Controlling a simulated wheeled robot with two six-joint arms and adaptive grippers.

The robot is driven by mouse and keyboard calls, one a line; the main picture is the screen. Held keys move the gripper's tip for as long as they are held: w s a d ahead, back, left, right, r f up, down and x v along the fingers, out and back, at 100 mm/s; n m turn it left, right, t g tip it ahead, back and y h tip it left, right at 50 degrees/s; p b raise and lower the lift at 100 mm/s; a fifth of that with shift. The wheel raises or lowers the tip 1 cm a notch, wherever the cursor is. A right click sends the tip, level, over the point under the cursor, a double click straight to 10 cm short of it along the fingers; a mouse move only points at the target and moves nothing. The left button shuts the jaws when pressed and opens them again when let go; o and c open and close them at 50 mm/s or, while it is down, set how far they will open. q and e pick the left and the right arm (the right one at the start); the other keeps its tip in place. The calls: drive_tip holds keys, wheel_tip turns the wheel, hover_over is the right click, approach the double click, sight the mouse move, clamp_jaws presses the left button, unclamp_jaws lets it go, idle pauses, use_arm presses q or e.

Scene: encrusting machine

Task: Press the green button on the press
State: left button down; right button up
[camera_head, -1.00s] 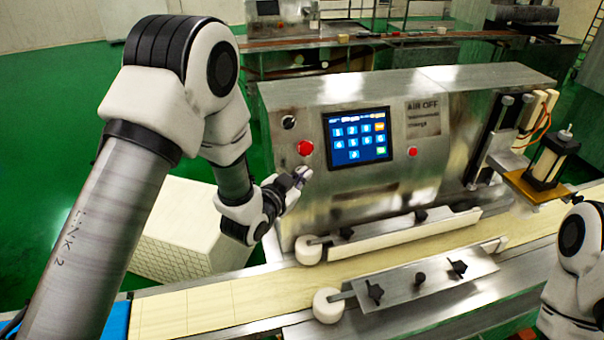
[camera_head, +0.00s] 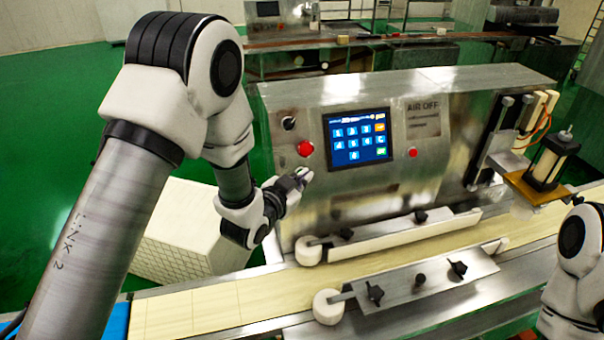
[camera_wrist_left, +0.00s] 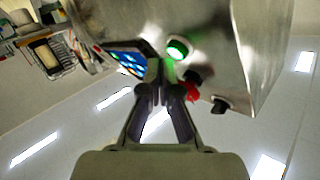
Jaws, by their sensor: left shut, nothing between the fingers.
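The press (camera_head: 350,190) is a steel cabinet with a control panel on its front. Its green button (camera_wrist_left: 178,48) glows in the left wrist view, close beside the fingertips; whether they touch it I cannot tell. In the head view the green button is hidden behind my left gripper (camera_head: 303,174), which is at the panel's lower left, below a red button (camera_head: 305,148). The left gripper also shows in the left wrist view (camera_wrist_left: 160,72), its fingers shut and empty. Part of my right arm shows at the right edge, its gripper out of view.
A lit touchscreen (camera_head: 357,137) is right of the red button, with a second red button (camera_head: 413,152) beyond it. A black knob (camera_head: 289,123) is above. A conveyor belt (camera_head: 215,303) with metal side guides runs along the front. A white crate (camera_head: 182,232) stands behind the left arm.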

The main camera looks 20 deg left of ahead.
use_arm(q)
drive_tip(key=shift+s+d+r, duration=0.1)
drive_tip(key=shift+s+r, duration=0.05)
drive_tip(key=s, duration=0.1)
drive_tip(key=s+d+r, duration=0.1)
drive_tip(key=s+d+r+p, duration=0.1)
drive_tip(key=shift+s+d+r, duration=0.1)
drive_tip(key=shift+s+d, duration=0.15)
drive_tip(key=shift+s, duration=0.1)
idle(0.8)
drive_tip(key=s+a+f+n+g+y, duration=0.1)
drive_tip(key=s+a+f+g, duration=0.1)
drive_tip(key=s+f, duration=0.5)
drive_tip(key=s+a+f+n+g+y, duration=0.1)
drive_tip(key=s+f+g, duration=0.4)
drive_tip(key=f, duration=0.6)
drive_tip(key=s+a+f+n+g+y, duration=0.1)
drive_tip(key=s+a+f+n+g, duration=0.2)
drive_tip(key=s+f, duration=0.6)
drive_tip(key=shift+s+a+f+g, duration=0.1)
drive_tip(key=shift+s+a+g, duration=0.45)
drive_tip(key=shift+g, duration=0.15)
drive_tip(key=s+f+n+g+b, duration=0.1)
drive_tip(key=s+f+g+b, duration=0.3)
drive_tip(key=s+f, duration=0.4)
drive_tip(key=s+a, duration=0.1)
drive_tip(key=s, duration=0.2)
drive_tip(key=shift+s, duration=0.15)
